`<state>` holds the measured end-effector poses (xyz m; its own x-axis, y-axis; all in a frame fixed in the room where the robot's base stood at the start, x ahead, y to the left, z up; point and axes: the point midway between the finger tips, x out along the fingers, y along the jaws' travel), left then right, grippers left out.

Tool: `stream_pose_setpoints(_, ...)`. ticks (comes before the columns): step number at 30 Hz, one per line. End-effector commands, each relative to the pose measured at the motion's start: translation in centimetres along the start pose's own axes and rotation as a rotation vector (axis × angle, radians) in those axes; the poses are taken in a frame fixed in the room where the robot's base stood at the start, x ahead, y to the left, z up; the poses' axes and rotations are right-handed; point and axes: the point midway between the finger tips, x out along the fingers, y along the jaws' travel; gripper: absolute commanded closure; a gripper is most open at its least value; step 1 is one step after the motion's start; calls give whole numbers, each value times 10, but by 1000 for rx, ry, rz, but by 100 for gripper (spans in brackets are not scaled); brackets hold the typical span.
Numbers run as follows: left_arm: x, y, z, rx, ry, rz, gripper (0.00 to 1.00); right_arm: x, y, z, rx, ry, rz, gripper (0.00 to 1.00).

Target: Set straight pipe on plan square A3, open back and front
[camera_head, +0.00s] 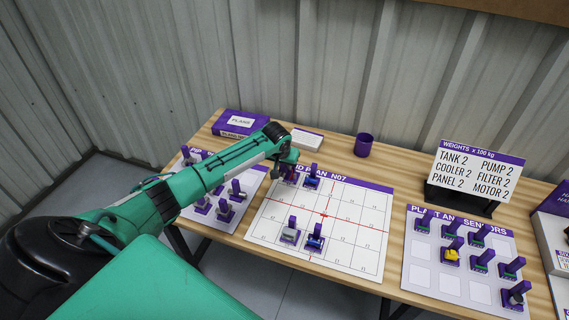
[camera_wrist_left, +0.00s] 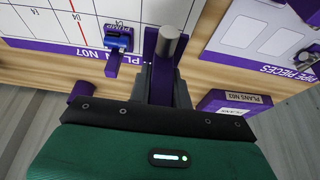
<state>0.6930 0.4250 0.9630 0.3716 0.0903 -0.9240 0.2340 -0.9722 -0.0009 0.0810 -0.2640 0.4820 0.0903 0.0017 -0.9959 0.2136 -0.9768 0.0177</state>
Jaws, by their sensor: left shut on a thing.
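My left gripper (camera_head: 286,168) is above the upper left edge of the skid plan board (camera_head: 345,215). In the left wrist view, the left gripper (camera_wrist_left: 163,85) is shut on a purple-handled piece with a grey metallic cylinder, the straight pipe (camera_wrist_left: 170,42). In the head view the arm and gripper mostly hide that piece. A blue pump piece (camera_head: 311,183) stands on the plan near the gripper and also shows in the wrist view (camera_wrist_left: 118,40). A grey piece (camera_head: 290,233) and another blue piece (camera_head: 315,240) stand lower on the plan. The square labels are too small to read surely.
The pipe pieces sheet (camera_head: 207,220) lies left, partly under my arm, with several pieces. The plant and sensors sheet (camera_head: 437,285) holds several pieces at right. A purple plans box (camera_head: 240,123), a purple cup (camera_head: 363,145) and a weights sign (camera_head: 480,170) stand behind. The plan's right side is clear.

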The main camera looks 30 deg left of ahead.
Motion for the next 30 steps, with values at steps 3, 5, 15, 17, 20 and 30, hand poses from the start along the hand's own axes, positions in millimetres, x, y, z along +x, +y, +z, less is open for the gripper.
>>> stream_pose_setpoints(3,-2,0,-1,-1,0,1,100,-6,0,-1,0,1,0,64)
stream_pose_setpoints(5,-2,1,-1,-1,0,1,100,-7,0,-1,0,1,0,64)
stream_pose_setpoints(15,1,0,0,0,0,1,100,-5,0,-1,0,2,0,64)
stream_pose_setpoints(17,3,0,1,0,0,1,100,-4,0,-1,0,2,0,64)
stream_pose_setpoints(20,7,1,3,-1,0,1,100,-2,0,-1,0,2,0,64)
stream_pose_setpoints(30,23,0,10,-1,0,0,100,6,-3,-1,2,2,-3,64)
